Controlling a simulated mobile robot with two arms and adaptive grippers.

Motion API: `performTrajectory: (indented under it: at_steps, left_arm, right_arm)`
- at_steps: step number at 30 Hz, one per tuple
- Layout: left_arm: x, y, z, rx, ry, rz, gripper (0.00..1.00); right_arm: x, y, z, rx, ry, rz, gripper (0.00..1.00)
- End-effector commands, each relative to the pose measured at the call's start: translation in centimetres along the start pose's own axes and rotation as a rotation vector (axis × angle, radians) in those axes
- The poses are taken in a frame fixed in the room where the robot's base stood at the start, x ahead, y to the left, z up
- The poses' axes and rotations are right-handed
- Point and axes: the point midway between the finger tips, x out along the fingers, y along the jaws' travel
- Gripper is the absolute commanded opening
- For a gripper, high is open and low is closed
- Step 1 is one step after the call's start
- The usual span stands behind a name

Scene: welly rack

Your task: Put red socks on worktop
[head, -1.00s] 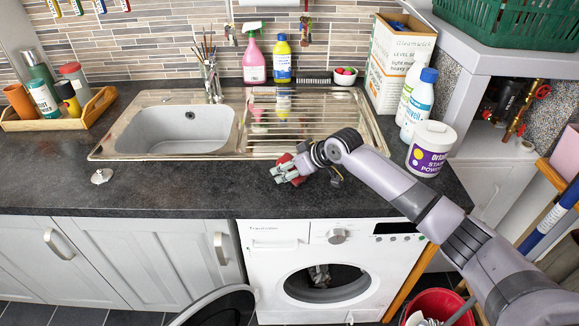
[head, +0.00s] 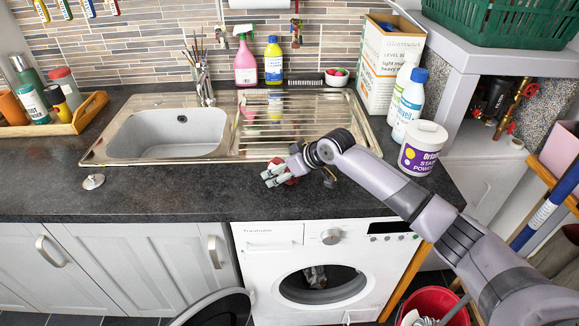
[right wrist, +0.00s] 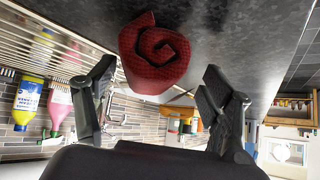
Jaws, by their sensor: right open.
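The red socks (right wrist: 155,52) are a rolled bundle with its spiral end facing the right wrist camera. They rest against the dark worktop (right wrist: 235,35), which is at the top of that upside-down view. In the head view only small red patches of the socks (head: 290,181) show around my right gripper (head: 274,176), low over the worktop in front of the drainer. In the right wrist view my right gripper (right wrist: 158,78) is open, its fingers spread either side of the socks with gaps between. My left gripper is not in view.
The sink (head: 168,132) and drainer lie behind the gripper. A white tub (head: 422,150) and bottles stand to the right. The washing machine (head: 325,265) below has its door open, with something greyish in its drum. The worktop left of the gripper is mostly clear.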

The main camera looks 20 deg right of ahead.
Motion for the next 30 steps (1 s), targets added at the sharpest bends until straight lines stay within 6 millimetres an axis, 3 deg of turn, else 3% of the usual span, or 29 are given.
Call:
performTrajectory:
  at_steps: [5, 18, 24, 30]
  left_arm:
    - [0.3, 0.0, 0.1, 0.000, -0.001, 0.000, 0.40]
    - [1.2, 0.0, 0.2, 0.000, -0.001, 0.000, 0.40]
    - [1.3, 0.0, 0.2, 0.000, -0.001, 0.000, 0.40]
    - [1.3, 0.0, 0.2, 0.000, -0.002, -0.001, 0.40]
  right_arm:
    - [-2.2, 0.1, 0.1, -0.002, 0.002, 0.001, 0.75]
    - [-10.5, 0.1, 0.1, -0.001, 0.000, 0.002, 0.75]
    - [-11.9, 0.0, 0.1, -0.001, 0.000, 0.001, 0.75]
    - [-11.9, 0.0, 0.0, 0.000, -0.001, 0.000, 0.75]
